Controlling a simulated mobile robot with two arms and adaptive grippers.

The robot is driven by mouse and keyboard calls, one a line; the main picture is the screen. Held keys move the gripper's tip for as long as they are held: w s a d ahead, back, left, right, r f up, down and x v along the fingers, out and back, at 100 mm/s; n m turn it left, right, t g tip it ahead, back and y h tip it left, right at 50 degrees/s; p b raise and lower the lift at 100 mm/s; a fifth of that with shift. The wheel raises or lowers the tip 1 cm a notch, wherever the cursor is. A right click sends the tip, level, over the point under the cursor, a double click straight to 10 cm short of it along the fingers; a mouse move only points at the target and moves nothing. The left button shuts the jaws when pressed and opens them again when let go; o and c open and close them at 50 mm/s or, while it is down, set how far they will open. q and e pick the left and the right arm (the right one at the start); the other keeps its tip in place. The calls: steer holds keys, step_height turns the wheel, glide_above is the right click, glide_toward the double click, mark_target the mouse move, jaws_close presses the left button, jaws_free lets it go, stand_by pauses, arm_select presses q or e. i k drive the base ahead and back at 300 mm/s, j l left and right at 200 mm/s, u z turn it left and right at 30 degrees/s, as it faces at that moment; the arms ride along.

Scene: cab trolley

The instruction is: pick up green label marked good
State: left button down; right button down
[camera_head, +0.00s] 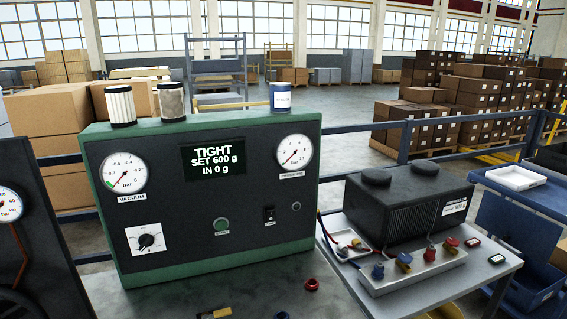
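Two small label-like tags lie on the grey side table to the right of the machine. Neither of my grippers shows in the head view.
A green-framed test panel (205,240) with gauges fills the left middle. A black ribbed unit (400,208) stands on the side table (345,262), behind a white tray (405,277) with coloured fittings.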

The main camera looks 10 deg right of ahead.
mark_target(497, 259)
steer(key=z, duration=1.85)
steer(key=i+l+u, duration=0.1)
steer(key=u, duration=0.35)
steer(key=i+l+u, duration=0.2)
steer(key=u, duration=0.3)
steer(key=i+l+u, duration=0.15)
steer(key=l+u, duration=0.15)
steer(key=u, duration=0.15)
